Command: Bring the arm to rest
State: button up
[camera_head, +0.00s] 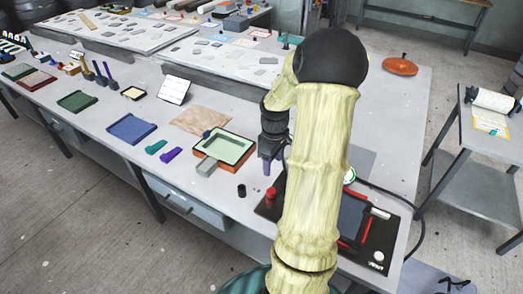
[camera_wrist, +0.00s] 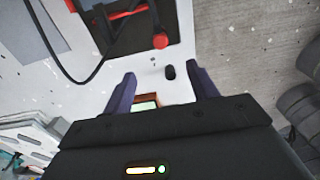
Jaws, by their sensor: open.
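My arm, in a pale cream sleeve, reaches over the grey worktable (camera_head: 190,205) in the head view. My gripper (camera_head: 267,167) points down above the table, between a green-lined tray and a control panel. The wrist view shows my gripper (camera_wrist: 164,88) with its two dark purple fingers spread apart and nothing between them. A small black cylinder (camera_wrist: 168,72) stands on the table beyond the fingertips. Part of the green-lined tray (camera_wrist: 147,105) shows between the fingers, partly hidden by the gripper body.
The control panel (camera_head: 378,248) with a red knob (camera_head: 271,194) lies beneath my arm, partly hidden. A green-lined tray (camera_head: 243,140), grey block (camera_head: 206,167), brown sheet (camera_head: 201,119) and blue tray (camera_head: 131,129) lie left. An orange disc (camera_head: 400,66) sits at the far right.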

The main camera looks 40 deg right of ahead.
jog(key=shift+a, duration=0.1)
jog(key=s+a+r+m+t, duration=0.1)
jog(key=s+a+r, duration=0.1)
jog(key=a, duration=0.6)
jog(key=s+a+r+m, duration=0.1)
jog(key=s+a+m, duration=0.1)
jog(key=a, duration=0.7)
jog(key=s+a+r+m+t, duration=0.1)
jog(key=s+a+r, duration=0.1)
jog(key=a, duration=0.6)
jog(key=shift+s+a+r+t, duration=0.3)
jog(key=shift+s, duration=0.25)
jog(key=c, duration=0.5)
jog(key=shift+a, duration=0.1)
